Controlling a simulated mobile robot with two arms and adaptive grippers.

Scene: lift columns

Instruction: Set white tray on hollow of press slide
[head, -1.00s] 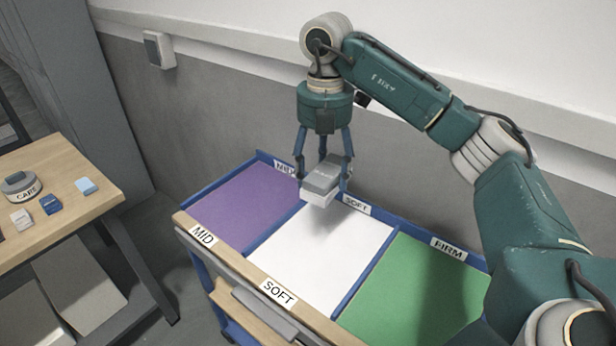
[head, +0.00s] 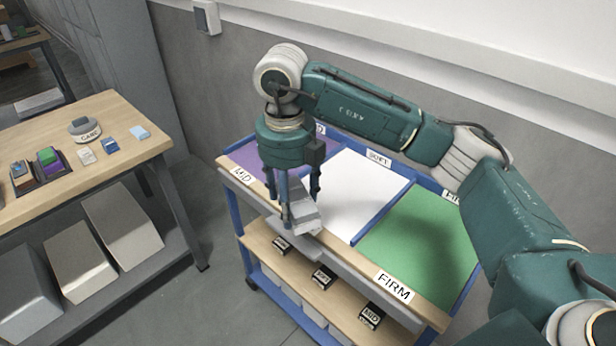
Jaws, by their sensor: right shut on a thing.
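My right gripper (head: 299,203) points down and is shut on a small grey-and-white block (head: 304,214). The fingers partly hide the block. It hangs over the front edge of a blue-framed cart, near the line between the purple and white sections. The white section (head: 352,196), marked SOFT, is a flat, empty bay in the cart top. I cannot tell whether the held block or this bay is the white tray. I make out no press slide or hollow. My left gripper is not in view.
The cart also has a purple bay (head: 243,156) and a green bay (head: 420,240), marked FIRM. Small labelled blocks stand on its lower shelf (head: 262,237). On the left, a wooden table (head: 110,135) holds a round CARE item (head: 84,129) and small coloured pieces.

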